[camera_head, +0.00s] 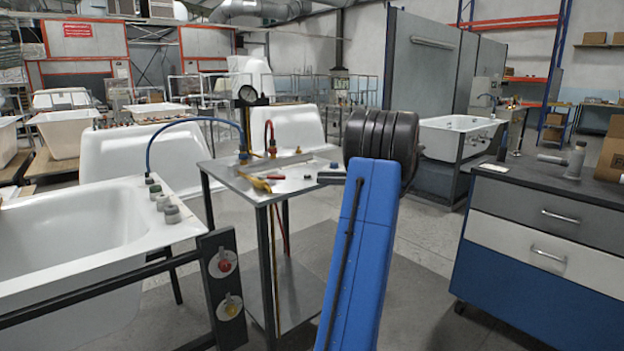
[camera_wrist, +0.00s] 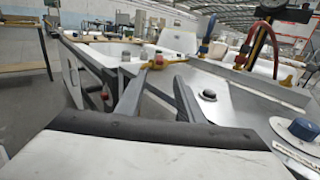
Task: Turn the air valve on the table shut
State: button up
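The air valve, with a yellow lever (camera_head: 254,182), lies on the small metal table (camera_head: 305,183) in the head view. In the wrist view the yellow and brass valve (camera_wrist: 160,62) shows at the top middle, beyond my fingertips. My gripper (camera_wrist: 160,82) has its two grey fingers spread, with a gap between them and nothing held. The valve appears in line with that gap, apart from the fingers as far as I can tell. In the head view my blue arm and black wrist hide most of the gripper.
A pressure gauge (camera_head: 247,94) stands on the table with a blue hose (camera_head: 190,121) and a red hose (camera_head: 268,130). A white bathtub (camera_head: 85,230) is at the left, with a button panel (camera_head: 222,275) in front. A drawer cabinet (camera_head: 540,235) stands right. Floor between is clear.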

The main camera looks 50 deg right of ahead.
jog(key=shift+v, duration=0.9)
